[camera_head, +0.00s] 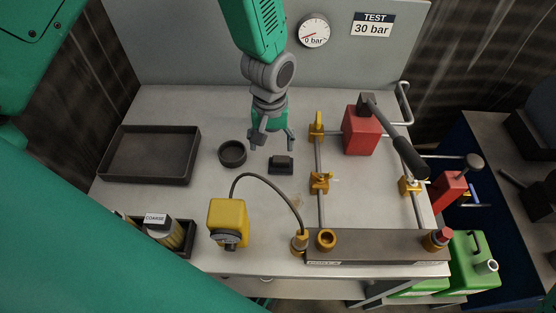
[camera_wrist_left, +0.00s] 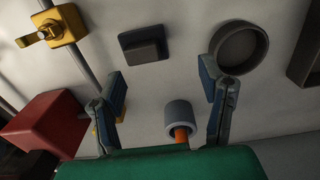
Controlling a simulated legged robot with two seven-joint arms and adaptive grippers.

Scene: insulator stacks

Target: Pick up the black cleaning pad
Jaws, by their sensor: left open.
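The black cleaning pad (camera_head: 281,165) is a small dark block with a raised grip on top, lying flat on the pale bench. It also shows in the left wrist view (camera_wrist_left: 145,45), ahead of the fingers. My left gripper (camera_head: 273,144) points down and is open and empty, just behind the pad in the head view. In the left wrist view its two fingers (camera_wrist_left: 162,85) are spread wide, and the pad lies beyond their tips, apart from them. My right gripper is not in view.
A round dark dish (camera_head: 232,153) sits close left of the pad. Right of it stand a yellow clamp (camera_head: 320,182) and pipe. A dark tray (camera_head: 150,178), yellow device (camera_head: 228,222) and red block (camera_head: 361,135) surround the area. The left wrist view shows a grey cylinder (camera_wrist_left: 179,113) between the fingers.

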